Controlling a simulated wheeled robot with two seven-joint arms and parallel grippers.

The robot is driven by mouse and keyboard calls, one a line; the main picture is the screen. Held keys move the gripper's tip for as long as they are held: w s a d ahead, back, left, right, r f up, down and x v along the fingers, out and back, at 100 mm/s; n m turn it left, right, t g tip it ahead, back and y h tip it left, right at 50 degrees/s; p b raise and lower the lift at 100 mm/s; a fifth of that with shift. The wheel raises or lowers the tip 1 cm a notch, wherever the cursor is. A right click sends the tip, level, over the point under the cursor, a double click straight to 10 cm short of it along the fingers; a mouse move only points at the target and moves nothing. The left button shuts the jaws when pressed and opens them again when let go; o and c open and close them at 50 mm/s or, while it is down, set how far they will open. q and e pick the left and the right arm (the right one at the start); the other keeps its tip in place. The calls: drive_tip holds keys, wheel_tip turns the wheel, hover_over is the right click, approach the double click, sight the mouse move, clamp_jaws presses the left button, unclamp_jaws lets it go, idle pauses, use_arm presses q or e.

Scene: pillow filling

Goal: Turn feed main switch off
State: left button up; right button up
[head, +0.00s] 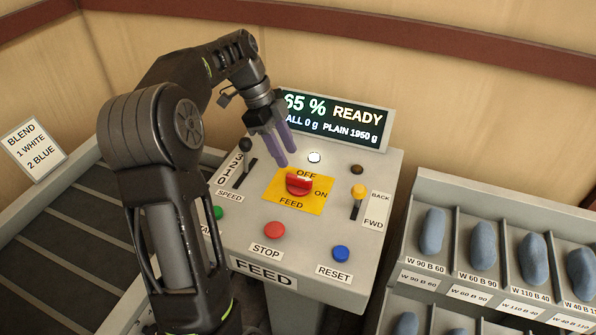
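The feed main switch (299,185) is a red rotary knob on a yellow plate (284,201) marked OFF, ON and FEED, on the sloping top of the grey FEED console. OFF is printed above the knob and ON to its right. The knob's handle lies roughly across the picture, its end toward the ON side; its exact angle is hard to tell. My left gripper (288,158) points its two purple fingers down, just above and behind the knob. The fingers are apart with a narrow gap, nothing between them, and do not appear to touch the knob. My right gripper is not in view.
Close around the switch are a speed lever (245,172), a red STOP button (274,230), a blue RESET button (341,254) and a BACK/FWD lever (357,199). A display (333,119) reading READY stands behind. A bin rack (500,200) is at right.

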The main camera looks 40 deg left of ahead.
sight(297, 177)
use_arm(q)
drive_tip(key=b+x, duration=0.5)
drive_tip(key=x, duration=0.1)
drive_tip(key=shift+a, duration=0.15)
drive_tip(key=shift+w+d+f+p, duration=0.1)
drive_tip(key=shift+d+f+p, duration=0.3)
drive_tip(key=shift+f, duration=0.45)
drive_tip(key=shift+c, duration=0.6)
clamp_jaws()
